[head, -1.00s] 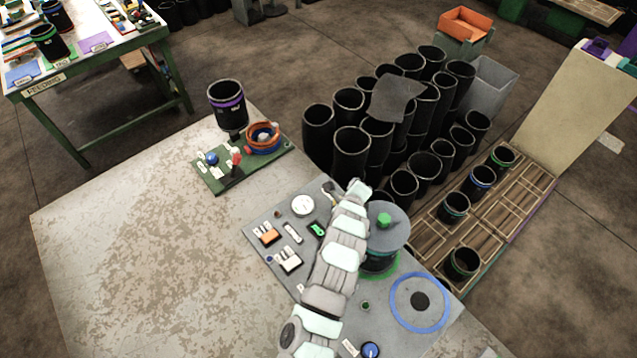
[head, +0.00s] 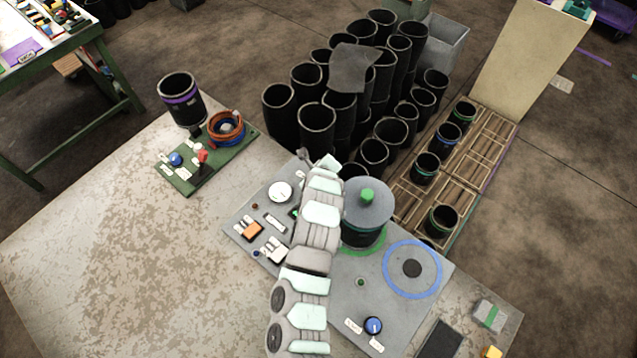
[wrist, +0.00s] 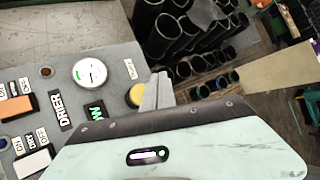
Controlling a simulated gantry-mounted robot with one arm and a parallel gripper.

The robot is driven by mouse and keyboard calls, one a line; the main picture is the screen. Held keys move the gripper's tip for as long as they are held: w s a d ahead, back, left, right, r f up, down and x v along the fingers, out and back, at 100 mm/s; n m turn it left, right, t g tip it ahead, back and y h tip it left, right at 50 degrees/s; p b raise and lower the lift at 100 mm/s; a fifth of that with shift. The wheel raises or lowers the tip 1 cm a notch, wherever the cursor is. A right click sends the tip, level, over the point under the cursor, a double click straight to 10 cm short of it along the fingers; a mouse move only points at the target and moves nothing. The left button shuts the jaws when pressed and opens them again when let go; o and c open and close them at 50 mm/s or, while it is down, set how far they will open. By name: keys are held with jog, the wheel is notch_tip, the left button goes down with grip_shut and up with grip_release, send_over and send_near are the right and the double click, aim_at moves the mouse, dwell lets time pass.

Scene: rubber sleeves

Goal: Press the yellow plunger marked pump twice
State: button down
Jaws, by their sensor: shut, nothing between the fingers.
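The yellow plunger (wrist: 134,96) shows as a round yellow cap on the grey panel (wrist: 70,60) in the wrist view. My gripper (wrist: 157,88) is shut and empty, and its fingers cover the plunger's right side. I cannot tell whether they touch it. A small white label (wrist: 131,69) is beside the plunger, too small to read surely. In the head view my arm hides the plunger and my fingertips; the panel (head: 335,290) lies on the table.
A white gauge (head: 280,192) and an orange switch (head: 252,230) are left of my arm. A lidded drum (head: 367,205) stands close on its right. Several black sleeves (head: 317,122) stand behind. The table's left part (head: 120,250) is clear.

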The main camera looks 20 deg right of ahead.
notch_tip(320, 180, down, 6)
jog(key=shift+f+b, duration=0.2)
jog(key=shift+b, duration=0.75)
jog(key=shift+f+b, duration=0.4)
jog(key=shift+f, duration=0.05)
jog(key=shift+f, duration=0.1)
dwell(0.9)
jog(key=shift+f+b, duration=0.4)
jog(key=shift+b, duration=0.4)
jog(key=shift+f+b, duration=0.8)
jog(key=shift+f, duration=0.1)
dwell(0.6)
jog(key=shift+r, duration=1.4)
jog(key=shift+p, duration=0.3)
jog(key=shift+r+p, duration=0.5)
jog(key=shift+r, duration=2)
